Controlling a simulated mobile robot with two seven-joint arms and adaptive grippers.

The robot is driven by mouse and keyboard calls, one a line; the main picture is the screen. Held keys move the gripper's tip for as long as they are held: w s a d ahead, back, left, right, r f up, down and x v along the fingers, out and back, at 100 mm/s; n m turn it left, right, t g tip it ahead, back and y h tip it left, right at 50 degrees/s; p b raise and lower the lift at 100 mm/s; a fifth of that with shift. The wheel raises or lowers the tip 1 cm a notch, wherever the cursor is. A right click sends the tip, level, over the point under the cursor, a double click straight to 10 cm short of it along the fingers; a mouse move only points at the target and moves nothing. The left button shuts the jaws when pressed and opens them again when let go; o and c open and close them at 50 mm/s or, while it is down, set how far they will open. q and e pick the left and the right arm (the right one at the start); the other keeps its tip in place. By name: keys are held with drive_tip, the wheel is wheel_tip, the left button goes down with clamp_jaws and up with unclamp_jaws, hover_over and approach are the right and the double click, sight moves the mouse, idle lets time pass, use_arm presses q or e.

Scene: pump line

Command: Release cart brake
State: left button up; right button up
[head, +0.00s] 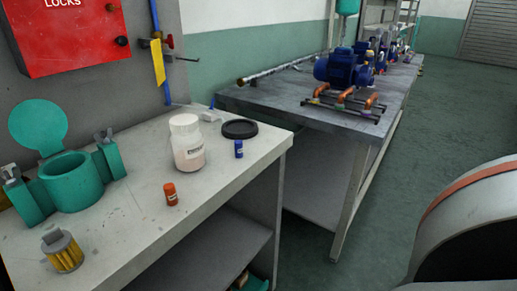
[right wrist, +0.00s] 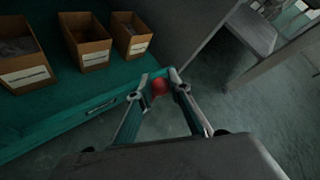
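A red round knob (right wrist: 159,87) shows in the right wrist view, at the edge of a green cart-like surface (right wrist: 60,118); I take it for the brake handle. My right gripper (right wrist: 162,86) points at it with its two fingers apart, one on each side of the knob. A small gap shows beside the knob, so the fingers do not look closed on it. Any lever below the knob is hidden or too dark to tell. Neither gripper shows in the head view, and the cart is not clearly seen there.
Cardboard bins (right wrist: 88,42) with white labels stand on the green surface. A blue pump (head: 342,68) sits on the farther bench. Open floor lies right.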

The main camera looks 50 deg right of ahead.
drive_tip(key=o, duration=0.4)
drive_tip(key=shift+s+f, duration=0.2)
drive_tip(key=shift+s, duration=0.05)
drive_tip(key=shift+w+r, duration=0.1)
drive_tip(key=shift+r, duration=0.15)
drive_tip(key=shift+r, duration=4.85)
